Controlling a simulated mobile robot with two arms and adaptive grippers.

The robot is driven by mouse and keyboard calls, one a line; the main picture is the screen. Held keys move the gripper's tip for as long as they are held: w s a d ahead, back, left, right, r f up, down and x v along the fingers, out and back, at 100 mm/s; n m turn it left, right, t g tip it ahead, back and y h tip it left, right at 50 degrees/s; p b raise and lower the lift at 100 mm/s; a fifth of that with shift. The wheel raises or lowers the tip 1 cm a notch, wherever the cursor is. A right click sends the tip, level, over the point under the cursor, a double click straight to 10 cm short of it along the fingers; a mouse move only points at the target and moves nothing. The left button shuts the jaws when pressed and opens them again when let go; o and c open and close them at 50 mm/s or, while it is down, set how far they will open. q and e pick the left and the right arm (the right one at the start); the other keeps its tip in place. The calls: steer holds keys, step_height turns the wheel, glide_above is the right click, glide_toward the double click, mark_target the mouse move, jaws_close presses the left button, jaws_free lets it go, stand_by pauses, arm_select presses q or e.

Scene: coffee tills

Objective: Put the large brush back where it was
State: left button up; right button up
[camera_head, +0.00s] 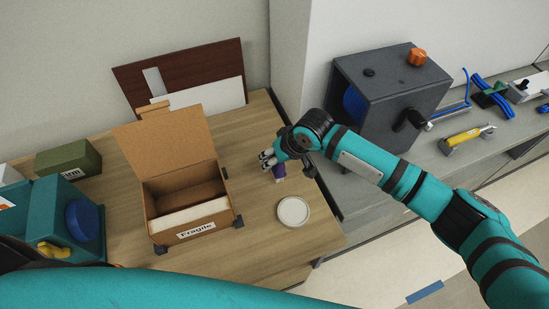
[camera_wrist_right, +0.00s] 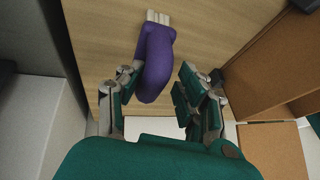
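A brush with a purple handle (camera_wrist_right: 155,65) and a pale end (camera_wrist_right: 158,17) is over the wooden table in the right wrist view. Only a small purple part of the brush (camera_head: 279,171) shows in the head view, beside my right gripper (camera_head: 268,160). In the right wrist view, my right gripper (camera_wrist_right: 155,88) has its fingers spread apart. The purple handle lies between them, close to the left finger, with a clear gap to the right one. I cannot tell whether the left finger touches it. My left gripper is not in view.
An open cardboard box (camera_head: 190,235) marked "Fragile" stands left of my right gripper. A round pale dish (camera_head: 293,212) lies near the table's right edge. A grey machine (camera_head: 395,85) stands right. A green box (camera_head: 68,160) and teal machine (camera_head: 90,205) stand left.

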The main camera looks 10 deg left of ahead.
steer(key=b+v, duration=0.1)
steer(key=v, duration=1.1)
steer(key=shift+r, duration=0.15)
